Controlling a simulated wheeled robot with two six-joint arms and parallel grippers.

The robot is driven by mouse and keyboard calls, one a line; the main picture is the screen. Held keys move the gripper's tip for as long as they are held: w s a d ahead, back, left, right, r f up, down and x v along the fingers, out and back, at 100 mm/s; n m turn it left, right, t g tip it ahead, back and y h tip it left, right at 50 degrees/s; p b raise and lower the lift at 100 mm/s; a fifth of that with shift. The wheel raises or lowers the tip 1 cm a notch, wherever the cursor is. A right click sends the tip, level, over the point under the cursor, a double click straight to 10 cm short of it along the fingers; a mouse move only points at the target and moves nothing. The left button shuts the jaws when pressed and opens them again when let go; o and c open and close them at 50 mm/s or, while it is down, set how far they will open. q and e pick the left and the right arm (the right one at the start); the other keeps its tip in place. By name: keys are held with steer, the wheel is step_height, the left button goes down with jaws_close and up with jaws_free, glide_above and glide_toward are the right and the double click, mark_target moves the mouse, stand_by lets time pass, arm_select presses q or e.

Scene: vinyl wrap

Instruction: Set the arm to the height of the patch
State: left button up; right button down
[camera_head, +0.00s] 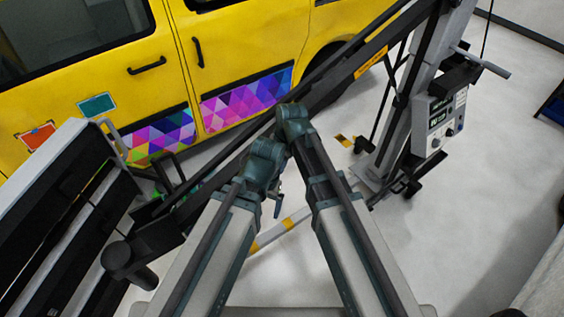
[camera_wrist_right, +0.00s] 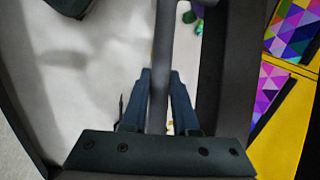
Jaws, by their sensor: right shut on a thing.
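The yellow van's doors carry two triangle-patterned wrap patches, a left one (camera_head: 158,137) and a higher right one (camera_head: 245,98). A long dark arm (camera_head: 345,72) slants across the head view, low at the left and high at the right, where it meets a grey column (camera_head: 430,75). In the right wrist view, my right gripper (camera_wrist_right: 161,85) is shut on a grey bar (camera_wrist_right: 162,45) between its fingers. In the head view that hold is hidden by my wrist. My left wrist is at the middle; its gripper (camera_head: 278,203) shows only in part, so its opening is unclear.
A control box (camera_head: 440,122) with a display and a crank handle (camera_head: 483,63) are on the column. A teal square (camera_head: 98,105) and an orange square (camera_head: 36,139) are on the van. A black slatted rack (camera_head: 60,220) stands at left.

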steer(key=shift+s+a+r+p, duration=0.1)
steer(key=shift+a+r+p, duration=0.1)
steer(key=shift+r, duration=0.3)
steer(key=shift+s+a+r+p, duration=0.1)
steer(key=shift+r+p, duration=0.05)
steer(key=shift+r, duration=0.35)
arm_select(q)
steer(key=shift+r, duration=0.85)
arm_select(e)
steer(key=shift+f, duration=0.15)
steer(key=c, duration=0.7)
jaws_free()
arm_select(q)
steer(key=shift+r, duration=0.1)
step_height(320, 180, up, 13)
steer(key=p, duration=1.3)
steer(key=shift+r, duration=0.15)
arm_select(e)
steer(key=r, duration=0.4)
steer(key=d+r, duration=0.1)
steer(key=r, duration=0.4)
steer(key=s+d+r, duration=0.1)
steer(key=r, duration=0.3)
steer(key=shift+s+d+r, duration=0.1)
steer(key=shift+d+r, duration=0.1)
steer(key=shift+r, duration=0.05)
